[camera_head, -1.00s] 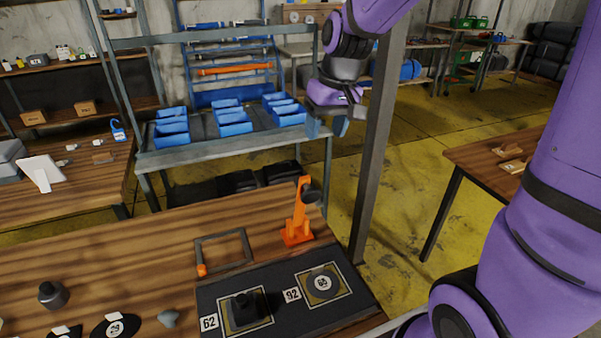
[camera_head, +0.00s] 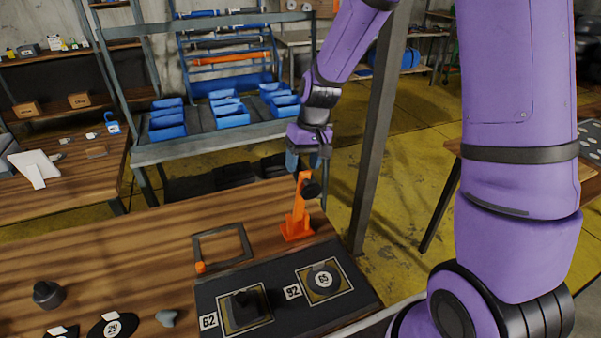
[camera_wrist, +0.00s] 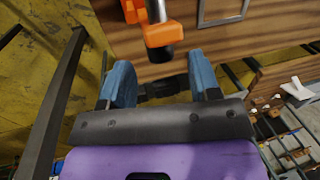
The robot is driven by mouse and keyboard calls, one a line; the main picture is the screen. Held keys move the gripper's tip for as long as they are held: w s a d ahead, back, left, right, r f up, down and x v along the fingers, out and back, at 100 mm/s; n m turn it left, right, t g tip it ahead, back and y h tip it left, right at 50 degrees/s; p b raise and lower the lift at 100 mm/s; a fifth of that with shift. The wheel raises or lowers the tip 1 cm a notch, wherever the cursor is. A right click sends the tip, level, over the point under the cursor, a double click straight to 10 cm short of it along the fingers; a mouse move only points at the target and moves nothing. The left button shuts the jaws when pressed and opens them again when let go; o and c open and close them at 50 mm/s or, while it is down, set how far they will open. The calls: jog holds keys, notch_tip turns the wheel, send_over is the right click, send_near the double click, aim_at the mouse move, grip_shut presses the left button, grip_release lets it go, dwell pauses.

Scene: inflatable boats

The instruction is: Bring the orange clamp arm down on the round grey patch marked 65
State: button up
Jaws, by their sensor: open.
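The orange clamp arm (camera_head: 300,200) stands upright on its orange base at the back right of the dark mat, with a black round pad (camera_head: 311,189) near its top. The round grey patch marked 65 (camera_head: 323,279) lies in a square outline on the mat, in front of the clamp and apart from the pad. My gripper (camera_head: 305,163) is open and empty, just behind and above the clamp's top. In the wrist view, the blue fingers (camera_wrist: 162,84) are spread, with the orange clamp end (camera_wrist: 162,34) and its black pad beyond them.
The dark mat (camera_head: 275,323) also bears a black block (camera_head: 245,306) by label 62. A grey square frame (camera_head: 222,247) with an orange knob lies left of the clamp. A dark post (camera_head: 375,140) rises close to the right. Blue bins (camera_head: 230,112) stand on a shelf behind.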

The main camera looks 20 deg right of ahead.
aim_at(302, 200)
jog(key=shift+x, duration=1.75)
grip_shut()
